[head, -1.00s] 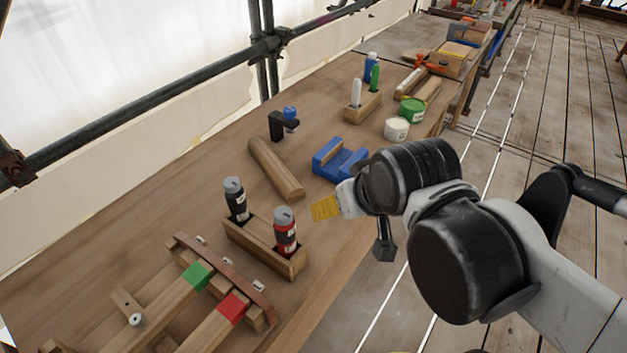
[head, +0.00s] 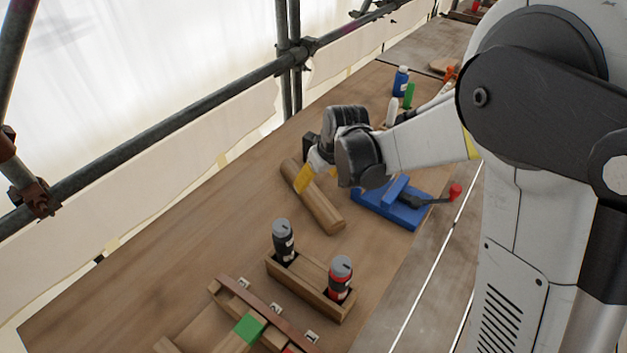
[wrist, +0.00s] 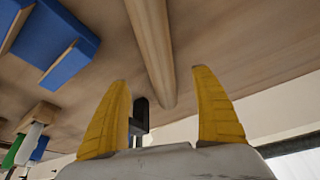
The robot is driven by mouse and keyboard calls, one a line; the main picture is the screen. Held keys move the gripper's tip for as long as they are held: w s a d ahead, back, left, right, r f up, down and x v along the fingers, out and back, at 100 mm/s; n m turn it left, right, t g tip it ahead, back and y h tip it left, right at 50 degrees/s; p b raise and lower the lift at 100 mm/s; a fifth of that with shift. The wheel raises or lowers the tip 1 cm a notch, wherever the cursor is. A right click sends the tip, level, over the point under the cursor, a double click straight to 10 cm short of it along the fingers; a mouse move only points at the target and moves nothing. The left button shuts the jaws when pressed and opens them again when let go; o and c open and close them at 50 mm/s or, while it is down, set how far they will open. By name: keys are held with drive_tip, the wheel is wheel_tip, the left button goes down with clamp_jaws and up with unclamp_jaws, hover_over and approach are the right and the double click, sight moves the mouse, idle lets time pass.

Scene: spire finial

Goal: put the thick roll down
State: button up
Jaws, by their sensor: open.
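The thick roll, a brown wooden cylinder (head: 325,208), lies on its side on the wooden bench in the head view. It also shows in the wrist view (wrist: 152,45), running down into the gap between my fingers. My gripper (head: 303,178) is open, with yellow fingers, over the far part of the roll in the head view. In the wrist view my gripper (wrist: 159,78) has its two fingers spread apart with nothing held between them. The fingers hide part of the roll in the head view; whether they touch it I cannot tell.
A blue cradle (head: 405,213) stands right of the roll, with a red-tipped tool by it. A wooden holder (head: 312,285) with a grey-black bottle (head: 283,240) and a red bottle (head: 340,275) is nearer. A dark stand (wrist: 140,115) is close beyond the roll's end. The bench at left is bare.

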sight(312, 189)
drive_tip(key=b+x, duration=0.4)
drive_tip(key=x, duration=0.6)
drive_tip(key=shift+f+b, duration=0.15)
drive_tip(key=shift+b, duration=0.15)
drive_tip(key=shift+c, duration=0.5)
drive_tip(key=c, duration=1.4)
